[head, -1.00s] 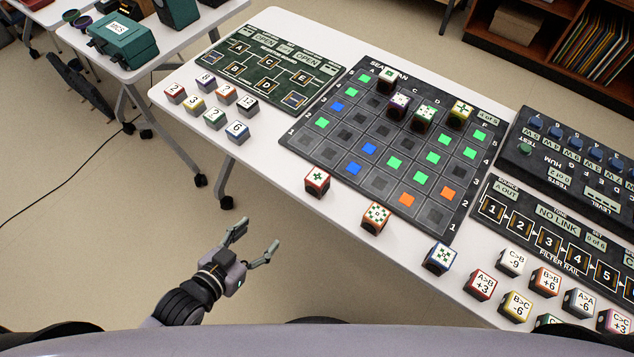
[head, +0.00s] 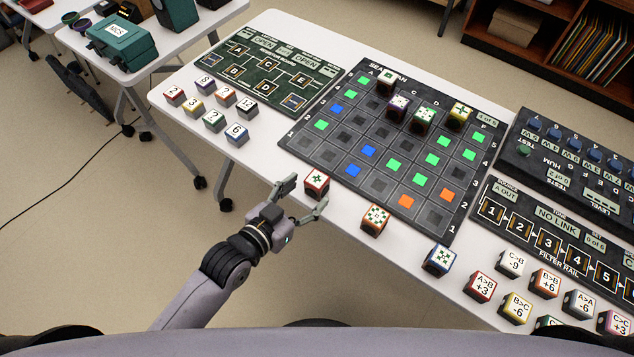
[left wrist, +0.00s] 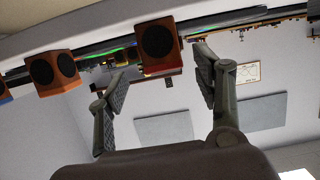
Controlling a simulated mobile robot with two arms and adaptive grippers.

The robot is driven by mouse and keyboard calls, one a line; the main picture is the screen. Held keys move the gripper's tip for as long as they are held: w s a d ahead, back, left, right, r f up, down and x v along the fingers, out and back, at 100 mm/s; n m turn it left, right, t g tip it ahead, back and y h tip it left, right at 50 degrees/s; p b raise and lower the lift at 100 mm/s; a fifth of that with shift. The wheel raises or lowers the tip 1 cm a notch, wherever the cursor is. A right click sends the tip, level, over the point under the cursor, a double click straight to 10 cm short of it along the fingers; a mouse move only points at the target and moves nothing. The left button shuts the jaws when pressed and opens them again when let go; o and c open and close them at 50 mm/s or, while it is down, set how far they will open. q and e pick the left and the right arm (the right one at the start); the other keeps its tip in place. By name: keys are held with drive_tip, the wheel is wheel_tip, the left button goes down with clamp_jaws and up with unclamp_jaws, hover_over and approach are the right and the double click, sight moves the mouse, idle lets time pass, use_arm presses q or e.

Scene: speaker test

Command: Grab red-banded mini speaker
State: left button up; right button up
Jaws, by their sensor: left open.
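The red-banded mini speaker (head: 316,184) is a small cube with a white top and a green plus-shaped pattern. It stands near the table's front edge, in front of the dark grid board. My left gripper (head: 303,198) is open, with its fingertips on either side of the speaker's near part; I cannot tell whether they touch it. In the left wrist view the speaker (left wrist: 158,48) shows its dark round cone and red band, beyond the gap between the open fingers (left wrist: 160,68). My right gripper is not in view.
An orange-banded speaker (head: 375,219) stands close to the right, and a blue-banded one (head: 438,259) farther right. The grid board (head: 352,185) lies behind. Several numbered cubes (head: 213,121) stand to the left. The table edge between them and the red-banded speaker is clear.

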sight(311, 187)
use_arm(q)
drive_tip(key=x, duration=0.5)
drive_tip(key=shift+w+f, duration=0.2)
drive_tip(key=shift+w, duration=0.15)
drive_tip(key=c, duration=1.3)
drive_tip(key=shift+r, duration=0.15)
